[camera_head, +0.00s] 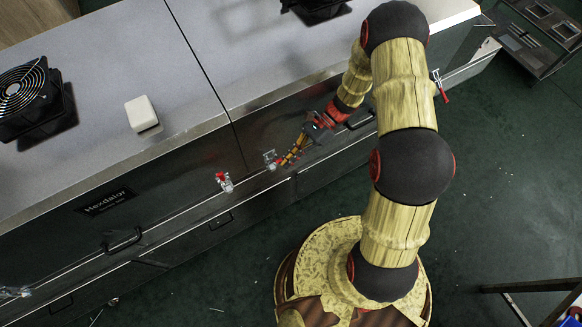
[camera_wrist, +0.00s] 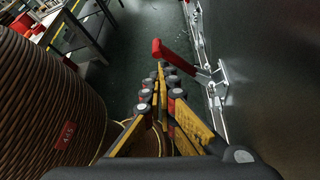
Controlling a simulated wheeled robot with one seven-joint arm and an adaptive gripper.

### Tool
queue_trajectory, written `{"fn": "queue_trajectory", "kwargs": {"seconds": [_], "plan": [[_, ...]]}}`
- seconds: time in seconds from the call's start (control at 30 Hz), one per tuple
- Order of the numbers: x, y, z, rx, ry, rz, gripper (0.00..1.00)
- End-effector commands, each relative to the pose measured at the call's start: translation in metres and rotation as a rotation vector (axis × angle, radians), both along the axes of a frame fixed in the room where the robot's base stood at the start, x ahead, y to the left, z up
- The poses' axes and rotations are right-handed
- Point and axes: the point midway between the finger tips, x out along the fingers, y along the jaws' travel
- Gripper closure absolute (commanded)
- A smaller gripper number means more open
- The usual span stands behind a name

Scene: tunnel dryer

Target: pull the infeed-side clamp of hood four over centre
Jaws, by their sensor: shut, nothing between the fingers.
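A toggle clamp with a silver base and red handle stands on the machine's side wall in the wrist view (camera_wrist: 181,54); its handle sticks out from the wall. In the head view this clamp (camera_head: 270,159) sits on the lower hood edge, right at my gripper's tip, its handle mostly hidden. My gripper (camera_head: 282,161) is shut and empty. In the wrist view its yellow and black fingers (camera_wrist: 157,82) end close to the red handle; I cannot tell whether they touch. Another red-handled clamp (camera_head: 223,182) is to the left, and another (camera_head: 440,87) far right.
The grey hood tops carry a black fan (camera_head: 28,92) and a white box (camera_head: 142,114). Black bar handles (camera_head: 122,240) stick out from the dark front panels.

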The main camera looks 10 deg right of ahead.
Motion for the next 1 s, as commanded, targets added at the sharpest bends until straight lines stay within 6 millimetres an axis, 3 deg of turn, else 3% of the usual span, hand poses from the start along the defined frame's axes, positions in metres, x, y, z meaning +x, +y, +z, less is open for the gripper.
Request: {"fn": "queue_trajectory", "kwargs": {"seconds": [0.7, 0.87, 1.0], "plan": [[0.009, 0.001, 0.005, 0.002, -0.002, 0.000, 1.00], [0.010, 0.000, 0.023, 0.000, -0.004, -0.001, 1.00], [0.010, 0.000, 0.049, 0.000, -0.005, 0.001, 1.00]]}}
